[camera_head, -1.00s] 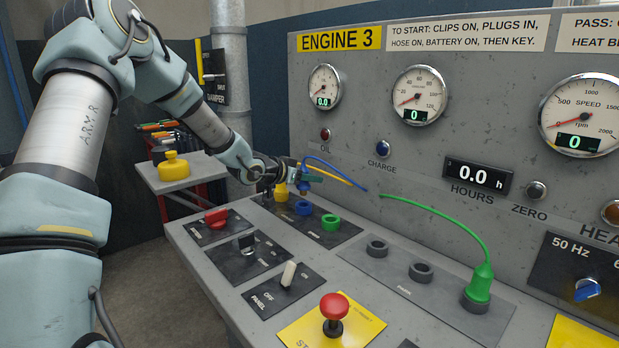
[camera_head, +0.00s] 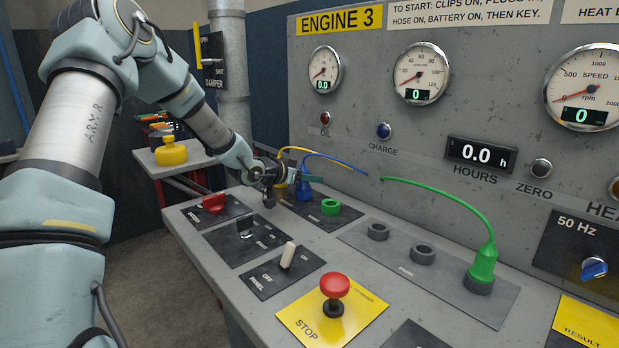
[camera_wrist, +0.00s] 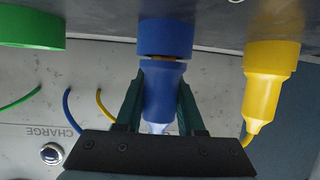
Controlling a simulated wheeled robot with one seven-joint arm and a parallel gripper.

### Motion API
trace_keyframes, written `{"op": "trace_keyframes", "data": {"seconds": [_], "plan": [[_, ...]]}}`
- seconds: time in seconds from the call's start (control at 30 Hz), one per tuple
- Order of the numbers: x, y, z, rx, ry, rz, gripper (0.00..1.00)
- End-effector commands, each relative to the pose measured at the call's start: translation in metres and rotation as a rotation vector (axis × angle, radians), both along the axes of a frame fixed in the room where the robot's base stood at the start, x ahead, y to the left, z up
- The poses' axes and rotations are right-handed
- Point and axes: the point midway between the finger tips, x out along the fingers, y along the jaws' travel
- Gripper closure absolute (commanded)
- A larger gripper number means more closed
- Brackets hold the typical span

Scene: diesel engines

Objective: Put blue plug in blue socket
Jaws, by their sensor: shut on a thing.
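The blue plug (camera_wrist: 165,95) is upright between the two green fingers of my gripper (camera_wrist: 163,100), in the wrist view. The blue socket (camera_wrist: 165,37) is a short round collar directly in line with the plug's end. A small brownish strip shows between plug and collar, so the plug looks at the socket's mouth; I cannot tell how deep it is. In the head view, the blue plug (camera_head: 304,190) is at my gripper (camera_head: 303,178), over the socket row, with its blue cable running right to the panel.
A yellow plug (camera_wrist: 268,90) sits in the yellow socket beside it. The green socket (camera_head: 331,206) is empty. The green plug (camera_head: 484,264) stands in the parking strip (camera_head: 400,275), beside two empty grey rings. A red stop button (camera_head: 335,287) and switches stand nearer.

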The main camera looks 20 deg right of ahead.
Motion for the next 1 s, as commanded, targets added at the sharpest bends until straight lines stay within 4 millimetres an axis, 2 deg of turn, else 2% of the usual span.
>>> {"op": "trace_keyframes", "data": {"seconds": [0.07, 0.1, 0.37, 0.73, 1.0], "plan": [[0.0, 0.0, 0.0, 0.0, 0.0, 0.0, 1.0], [0.0, 0.0, 0.0, 0.0, 0.0, 0.0, 0.58], [0.0, 0.0, 0.0, 0.0, 0.0, 0.0, 0.29], [-0.002, 0.006, 0.002, 0.0, 0.0, 0.001, 0.27], [-0.017, 0.048, 0.02, 0.001, -0.003, 0.002, 0.27]]}}
